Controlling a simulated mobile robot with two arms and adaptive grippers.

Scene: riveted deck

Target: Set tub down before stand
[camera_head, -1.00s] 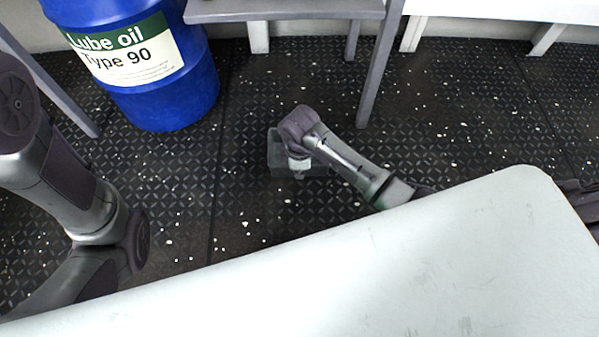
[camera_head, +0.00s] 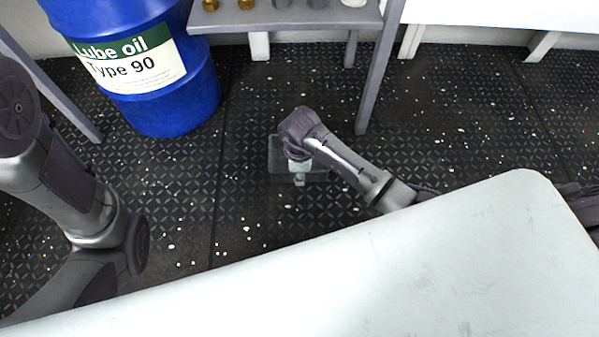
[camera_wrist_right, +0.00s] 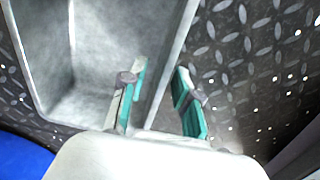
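The tub (camera_head: 281,165) is a grey, see-through box at mid-floor in the head view. My right gripper (camera_head: 299,168) is over its right part, pointing down, and the wrist partly hides it. In the right wrist view the tub (camera_wrist_right: 90,60) fills the upper left, seen into, empty. The right gripper (camera_wrist_right: 160,98) has its teal-padded fingers apart, one on each side of the tub's wall, with a gap showing. I cannot tell for sure whether the tub touches the floor. The stand (camera_head: 285,18) is a grey table at the top. My left gripper is out of view.
A blue lube oil drum (camera_head: 160,90) stands left of the stand. Several brass and grey pieces sit on the stand. A white surface (camera_head: 400,260) covers the lower right foreground. The speckled dark deck (camera_head: 440,110) is clear around the tub and right of the stand's leg.

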